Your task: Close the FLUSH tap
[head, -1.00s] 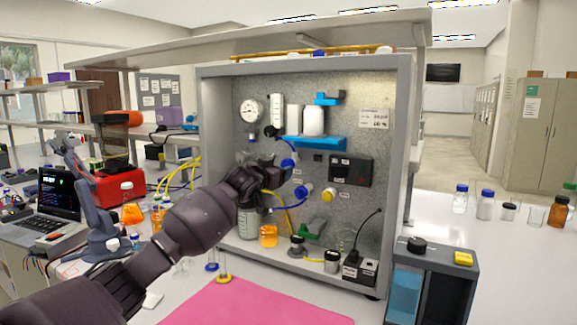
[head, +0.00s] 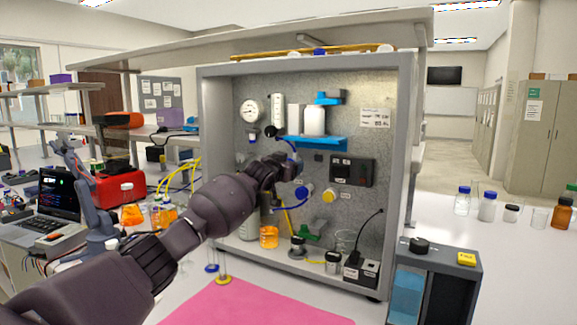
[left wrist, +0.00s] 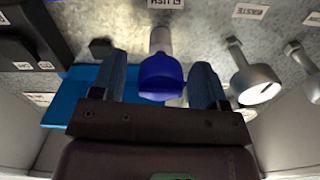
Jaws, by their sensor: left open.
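In the left wrist view a blue tap knob (left wrist: 160,80) on a pale stem sits between my left gripper's fingers (left wrist: 158,66). The label above it is upside down and cut off by the frame edge; it appears to read FLUSH. The gripper is open, with a finger on each side of the knob and a visible gap at each side. In the head view my left gripper (head: 284,166) is at the panel and mostly hides this knob. My right gripper is in neither view.
A second blue knob (head: 302,192) and a yellow knob (head: 329,195) sit lower right on the panel. A blue shelf (head: 318,143) with a white bottle is just above the gripper. An orange-filled beaker (head: 269,238) stands below. The cabinet's right wall (head: 398,165) bounds the space.

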